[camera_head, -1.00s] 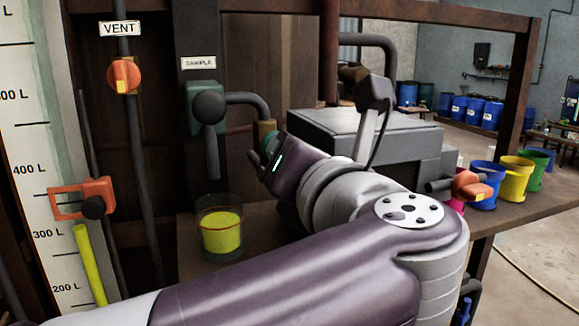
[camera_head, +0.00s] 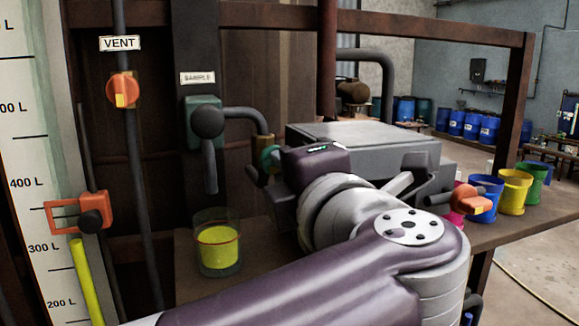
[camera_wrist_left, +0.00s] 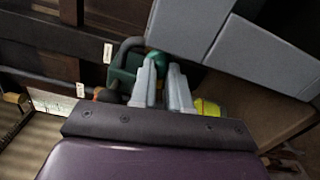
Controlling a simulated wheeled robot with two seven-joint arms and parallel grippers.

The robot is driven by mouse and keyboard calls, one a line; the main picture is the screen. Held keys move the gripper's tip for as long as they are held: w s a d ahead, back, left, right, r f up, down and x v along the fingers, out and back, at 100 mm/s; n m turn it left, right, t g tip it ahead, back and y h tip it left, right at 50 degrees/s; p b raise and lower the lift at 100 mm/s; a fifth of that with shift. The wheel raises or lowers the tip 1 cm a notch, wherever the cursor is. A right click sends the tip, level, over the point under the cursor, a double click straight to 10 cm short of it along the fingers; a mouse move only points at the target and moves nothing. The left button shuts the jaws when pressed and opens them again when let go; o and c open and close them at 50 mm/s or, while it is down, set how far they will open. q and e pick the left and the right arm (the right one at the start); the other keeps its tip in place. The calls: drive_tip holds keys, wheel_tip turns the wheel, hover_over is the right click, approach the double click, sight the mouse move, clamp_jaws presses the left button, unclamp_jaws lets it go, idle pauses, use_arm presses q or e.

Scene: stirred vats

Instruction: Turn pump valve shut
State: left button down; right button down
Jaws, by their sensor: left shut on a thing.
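A teal valve body (camera_head: 268,158) sits at the brass end of a grey pipe, beside the grey pump box (camera_head: 365,138). I take it for the pump valve. It also shows as a green shape past the fingers in the left wrist view (camera_wrist_left: 155,60). My left gripper (camera_head: 256,176) is at this valve, its jaws shut on what appears to be the handle. The handle itself is hidden by the gripper, so its angle cannot be read. In the left wrist view the two grey fingers (camera_wrist_left: 162,88) stand a little apart. My right gripper is not in view.
The sample valve (camera_head: 207,122) with its dark lever and a beaker of yellow liquid (camera_head: 218,248) are left of my gripper. The orange vent knob (camera_head: 123,90) is further left. An orange-handled valve (camera_head: 474,197) and coloured buckets (camera_head: 515,190) stand right.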

use_arm(q)
drive_tip(key=shift+m, duration=0.9)
drive_tip(key=c, duration=1.1)
unclamp_jaws()
drive_tip(key=shift+f, duration=0.1)
drive_tip(key=b+v, duration=0.3)
drive_tip(key=v, duration=0.9)
drive_tip(key=shift+s+b, duration=0.3)
drive_tip(key=shift+b, duration=0.1)
